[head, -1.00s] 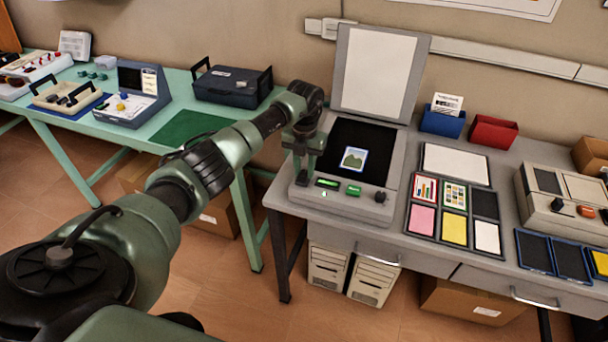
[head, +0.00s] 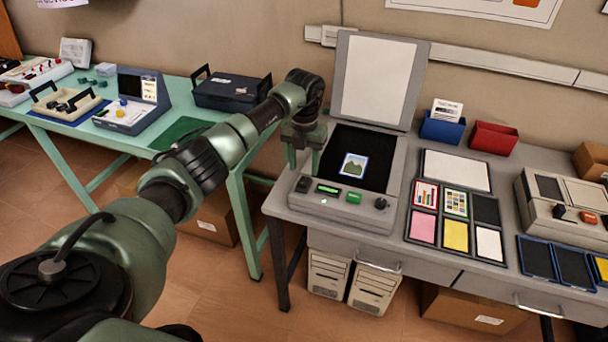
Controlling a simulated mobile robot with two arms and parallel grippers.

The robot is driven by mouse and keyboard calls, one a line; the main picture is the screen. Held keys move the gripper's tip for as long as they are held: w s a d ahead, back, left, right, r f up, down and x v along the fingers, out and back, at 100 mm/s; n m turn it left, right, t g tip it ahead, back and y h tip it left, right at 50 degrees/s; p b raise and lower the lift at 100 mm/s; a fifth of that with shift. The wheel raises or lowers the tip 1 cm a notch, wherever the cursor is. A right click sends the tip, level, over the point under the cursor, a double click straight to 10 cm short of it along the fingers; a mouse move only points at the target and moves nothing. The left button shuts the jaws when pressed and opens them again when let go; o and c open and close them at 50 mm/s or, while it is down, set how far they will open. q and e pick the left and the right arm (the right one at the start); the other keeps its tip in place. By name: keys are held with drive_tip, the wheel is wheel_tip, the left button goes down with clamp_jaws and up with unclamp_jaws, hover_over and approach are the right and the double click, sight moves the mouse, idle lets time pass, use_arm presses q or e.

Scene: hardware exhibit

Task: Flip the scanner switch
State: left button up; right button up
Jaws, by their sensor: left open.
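The scanner (head: 341,208) is a grey flatbed with its lid (head: 378,78) raised at the back. A picture card (head: 353,166) lies on its black bed. A dark switch (head: 304,184) sits at the left of the front panel, beside a lit green display (head: 327,189), a green button (head: 353,198) and a dark knob (head: 380,204). My left gripper (head: 303,164) is open and empty, pointing down. In the picture it is just above the switch, which is in plain sight, and it appears apart from it. My right gripper does not show.
A grid of cards (head: 454,233) and a white panel (head: 456,170) lie right of the scanner. Blue (head: 442,127) and red (head: 493,137) bins stand behind. A grey device (head: 566,199) is at far right. The green table (head: 63,131) at left holds several devices.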

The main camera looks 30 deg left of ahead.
sight(304, 180)
use_arm(q)
drive_tip(key=shift+r+b, duration=0.3)
drive_tip(key=shift+r, duration=1.5)
